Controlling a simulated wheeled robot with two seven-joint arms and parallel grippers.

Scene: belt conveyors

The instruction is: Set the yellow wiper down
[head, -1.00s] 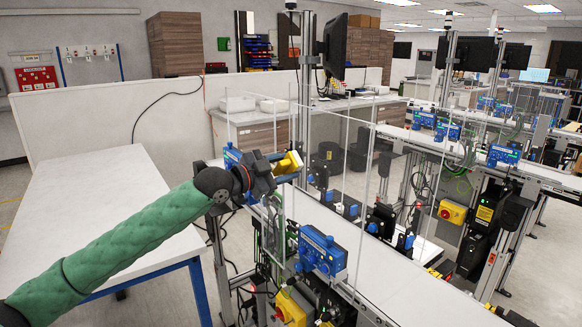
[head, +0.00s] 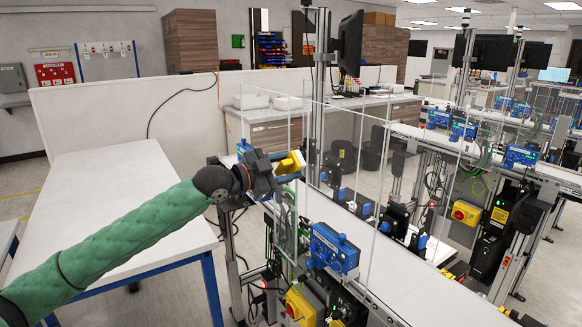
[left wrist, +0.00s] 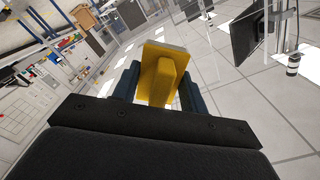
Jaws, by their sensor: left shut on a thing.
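The yellow wiper (head: 291,162) is held at the end of my left arm, above the near end of the conveyor, in the head view. It also shows in the left wrist view (left wrist: 165,72), with its flat plate outward and its stem between the fingers. My left gripper (head: 279,167) is shut on it; its two dark blue fingers (left wrist: 157,90) flank the stem in the left wrist view. The belt conveyor (head: 375,262) runs below and to the right of the gripper. My right gripper is not in view.
A white table (head: 115,215) with blue legs stands at the left, its top clear. Clear upright panels (head: 378,200) stand along the conveyor, close to the gripper. A blue device (head: 333,250) sits at the conveyor's near side. A low partition (head: 120,112) runs behind.

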